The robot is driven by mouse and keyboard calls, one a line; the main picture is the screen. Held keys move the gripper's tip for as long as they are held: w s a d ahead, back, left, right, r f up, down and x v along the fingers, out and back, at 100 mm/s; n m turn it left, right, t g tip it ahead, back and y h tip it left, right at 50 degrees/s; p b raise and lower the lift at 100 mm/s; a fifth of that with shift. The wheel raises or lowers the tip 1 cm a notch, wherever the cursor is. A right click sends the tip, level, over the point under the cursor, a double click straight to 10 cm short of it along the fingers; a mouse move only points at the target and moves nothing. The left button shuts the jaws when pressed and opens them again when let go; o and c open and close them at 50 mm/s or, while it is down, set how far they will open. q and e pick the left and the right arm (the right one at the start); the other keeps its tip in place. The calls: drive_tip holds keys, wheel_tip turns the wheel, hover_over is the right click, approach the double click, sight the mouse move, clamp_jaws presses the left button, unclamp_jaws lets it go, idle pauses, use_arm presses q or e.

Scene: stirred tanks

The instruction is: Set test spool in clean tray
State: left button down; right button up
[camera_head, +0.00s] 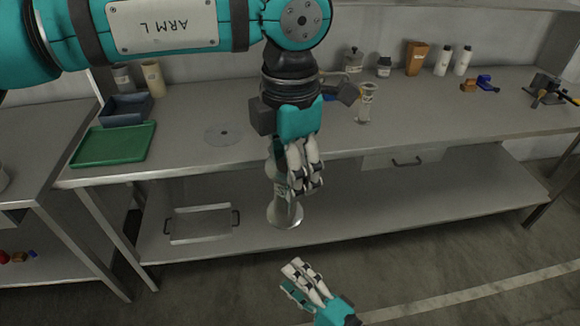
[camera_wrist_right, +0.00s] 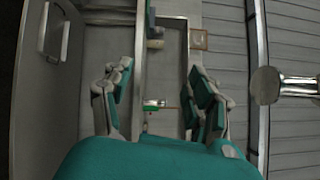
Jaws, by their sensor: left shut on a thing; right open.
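A grey metal spool (camera_head: 284,214) with a round flange at its lower end is held upright by my left gripper (camera_head: 304,184), in front of the bench edge. The fingers hide part of its upper body. A flanged metal piece, apparently the same spool (camera_wrist_right: 268,86), shows at the right edge of the right wrist view. A green tray (camera_head: 113,145) lies empty at the left end of the bench; no label shows which tray is the clean one. My right gripper (camera_head: 293,277) is low in front of the bench, open and empty; it also shows in the right wrist view (camera_wrist_right: 157,92).
A blue-grey bin (camera_head: 127,110) stands behind the green tray. A flat round disc (camera_head: 223,135) lies on the bench. A shallow handled tray (camera_head: 200,223) is on the lower shelf. Bottles and an orange-brown container (camera_head: 416,57) stand at the back. The bench's right-centre front is clear.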

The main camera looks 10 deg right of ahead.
drive_tip(key=s+d+f+n+g+h, duration=0.1)
drive_tip(key=d+f+n+g+h, duration=0.2)
drive_tip(key=f, duration=0.7)
drive_tip(key=s+d+f+n+h, duration=0.1)
drive_tip(key=d+f+n+h, duration=0.3)
drive_tip(key=f, duration=0.6)
drive_tip(key=s+d+f+n+g, duration=0.15)
drive_tip(key=d+f, duration=0.35)
drive_tip(key=f, duration=0.5)
drive_tip(key=s+d+f+n+g+h, duration=0.3)
drive_tip(key=s+d+f+n+g, duration=0.15)
drive_tip(key=s+f, duration=0.7)
drive_tip(key=s+f+n+g+h, duration=0.1)
drive_tip(key=s+f+g, duration=0.3)
drive_tip(key=s, duration=1.1)
wheel_tip(320, 180, down, 2)
drive_tip(key=shift+d+f+n+g, duration=0.3)
drive_tip(key=shift+n+g, duration=0.1)
drive_tip(key=shift+n, duration=0.5)
